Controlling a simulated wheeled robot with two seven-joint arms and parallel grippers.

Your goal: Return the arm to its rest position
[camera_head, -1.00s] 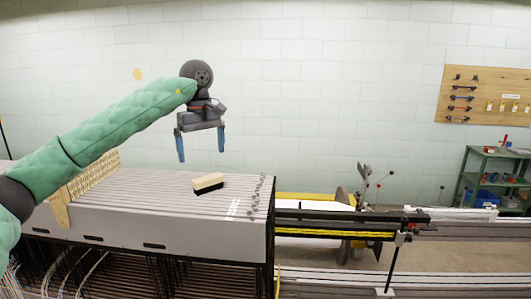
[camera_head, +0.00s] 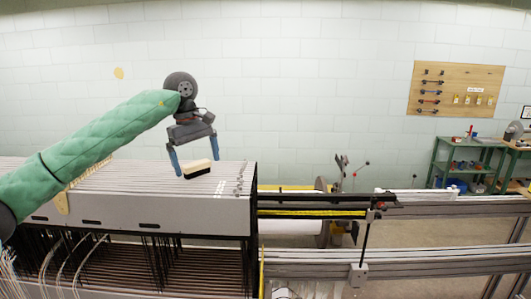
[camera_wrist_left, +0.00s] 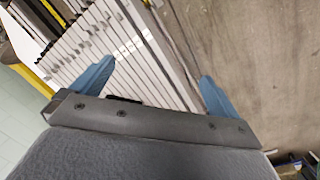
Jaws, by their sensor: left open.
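My left gripper (camera_head: 195,158) is open and empty in the head view, its two blue fingers pointing down. It is above the slatted top of the grey loom frame (camera_head: 150,210). A brush-like block (camera_head: 198,169), cream on top and black below, lies on that top and shows just between and below the fingers. I cannot tell the exact gap between them. In the left wrist view the open blue fingers of the gripper (camera_wrist_left: 150,85) have nothing between them; pale slats (camera_wrist_left: 125,50) and a brown floor show beyond. My right gripper is not in view.
A rail with a yellow strip (camera_head: 312,212) runs right from the frame. Dark vertical wires (camera_head: 150,265) hang below the frame. A tool board (camera_head: 455,90) is on the wall and a green shelf (camera_head: 465,160) stands at far right. The space above the frame is free.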

